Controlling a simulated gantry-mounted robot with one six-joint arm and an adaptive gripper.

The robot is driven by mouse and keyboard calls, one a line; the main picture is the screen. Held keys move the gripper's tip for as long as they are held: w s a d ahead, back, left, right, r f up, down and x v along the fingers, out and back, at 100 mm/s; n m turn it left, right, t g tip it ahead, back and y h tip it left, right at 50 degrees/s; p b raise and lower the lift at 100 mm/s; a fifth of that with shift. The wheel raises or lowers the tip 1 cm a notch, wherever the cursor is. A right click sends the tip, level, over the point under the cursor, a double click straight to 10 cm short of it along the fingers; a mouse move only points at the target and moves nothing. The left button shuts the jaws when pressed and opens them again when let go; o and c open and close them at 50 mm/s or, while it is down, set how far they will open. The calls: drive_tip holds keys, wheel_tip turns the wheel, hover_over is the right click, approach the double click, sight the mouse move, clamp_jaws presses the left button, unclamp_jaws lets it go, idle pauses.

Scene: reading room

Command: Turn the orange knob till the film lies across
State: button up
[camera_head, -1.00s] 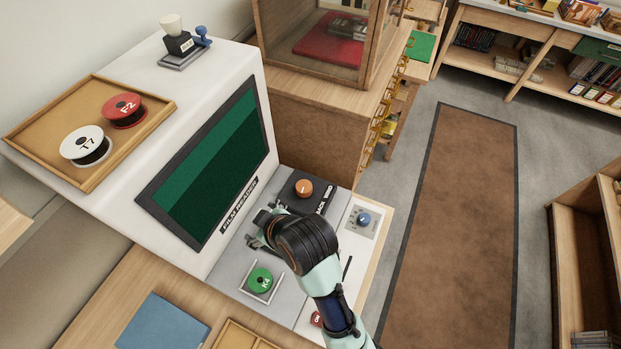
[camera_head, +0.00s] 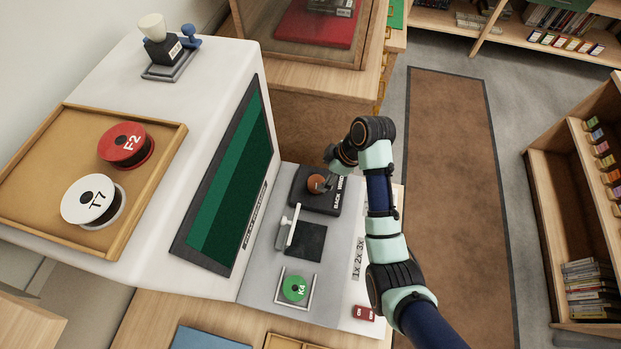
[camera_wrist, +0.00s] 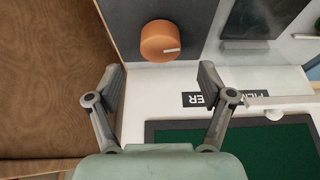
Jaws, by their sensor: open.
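The orange knob (camera_head: 315,184) sits on a dark block at the far end of the film reader's desk panel. In the wrist view the knob (camera_wrist: 161,41) is round, with a white mark pointing right. My gripper (camera_wrist: 162,77) is open and empty, its two fingers apart on either side of the knob's line and short of it.
A green K4 reel (camera_head: 294,288) sits in a holder, near a dark plate (camera_head: 305,242) with a white-handled part. A red block (camera_head: 363,313) lies by the panel's front edge. A tray (camera_head: 40,190) on the reader holds red and white reels. A wooden cabinet stands behind the knob.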

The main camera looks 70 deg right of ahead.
sight(316, 182)
drive_tip(key=b+x, duration=0.1)
drive_tip(key=x, duration=0.5)
drive_tip(key=shift+w+a+f, duration=0.1)
drive_tip(key=shift+w+f, duration=0.1)
drive_tip(key=shift+f, duration=0.2)
drive_tip(key=c, duration=1.2)
drive_tip(key=shift+o, duration=0.2)
drive_tip(key=shift+r+m, duration=0.15)
drive_tip(key=shift+m, duration=0.15)
